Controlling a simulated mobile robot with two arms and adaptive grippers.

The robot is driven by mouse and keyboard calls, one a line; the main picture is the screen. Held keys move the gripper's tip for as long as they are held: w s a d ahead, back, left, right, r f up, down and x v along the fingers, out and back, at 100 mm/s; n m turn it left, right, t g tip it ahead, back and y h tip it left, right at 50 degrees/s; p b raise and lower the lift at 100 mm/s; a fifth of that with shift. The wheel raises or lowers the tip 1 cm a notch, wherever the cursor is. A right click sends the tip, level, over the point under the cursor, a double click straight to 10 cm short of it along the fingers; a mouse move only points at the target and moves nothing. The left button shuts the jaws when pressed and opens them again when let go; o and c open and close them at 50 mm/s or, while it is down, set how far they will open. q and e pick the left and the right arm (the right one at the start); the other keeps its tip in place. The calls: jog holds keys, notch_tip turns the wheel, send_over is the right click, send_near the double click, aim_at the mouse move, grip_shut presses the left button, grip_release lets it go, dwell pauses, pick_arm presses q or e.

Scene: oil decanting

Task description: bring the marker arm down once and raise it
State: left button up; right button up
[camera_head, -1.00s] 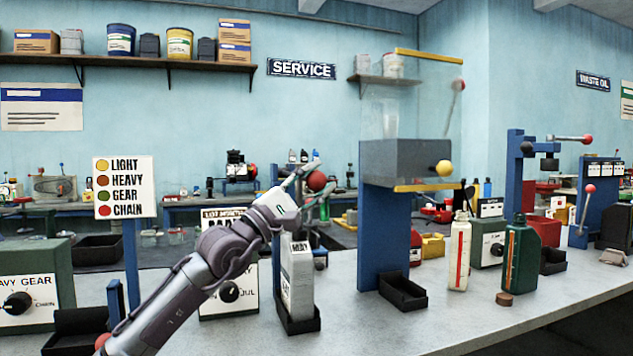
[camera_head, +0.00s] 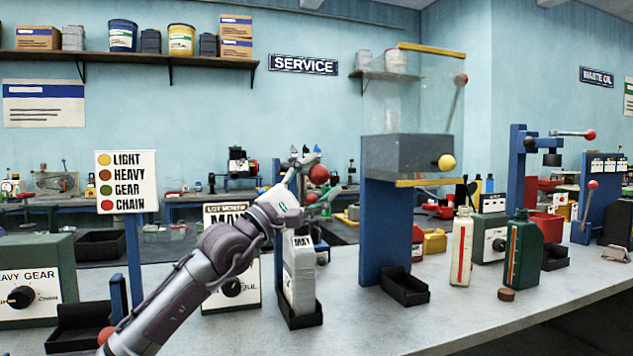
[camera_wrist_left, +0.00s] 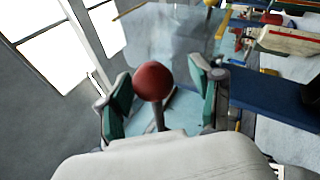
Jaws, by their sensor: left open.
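The marker arm's red ball knob (camera_head: 318,174) stands raised above a grey bottle (camera_head: 300,272). The bottle stands upright in a small black tray (camera_head: 303,319), with a label at its top that seems to read MAY. My left gripper (camera_head: 314,178) is open around the knob. In the left wrist view the red knob (camera_wrist_left: 153,81) sits between the two spread teal fingers (camera_wrist_left: 160,90), with visible gaps on both sides. Its thin stem runs down towards my palm. The rest of the marker is largely hidden behind my arm. My right gripper is not in view.
A dial box marked LOT MONTH (camera_head: 232,290) stands behind my left forearm. A blue stand (camera_head: 378,235) with a grey tank is close on the right. The colour sign (camera_head: 126,182) stands at left. Some bare bench lies in front of the trays.

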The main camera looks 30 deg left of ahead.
pick_arm(q)
jog(key=v, duration=1.2)
jog(key=shift+f, duration=0.1)
jog(key=shift+w, duration=0.1)
dwell(0.4)
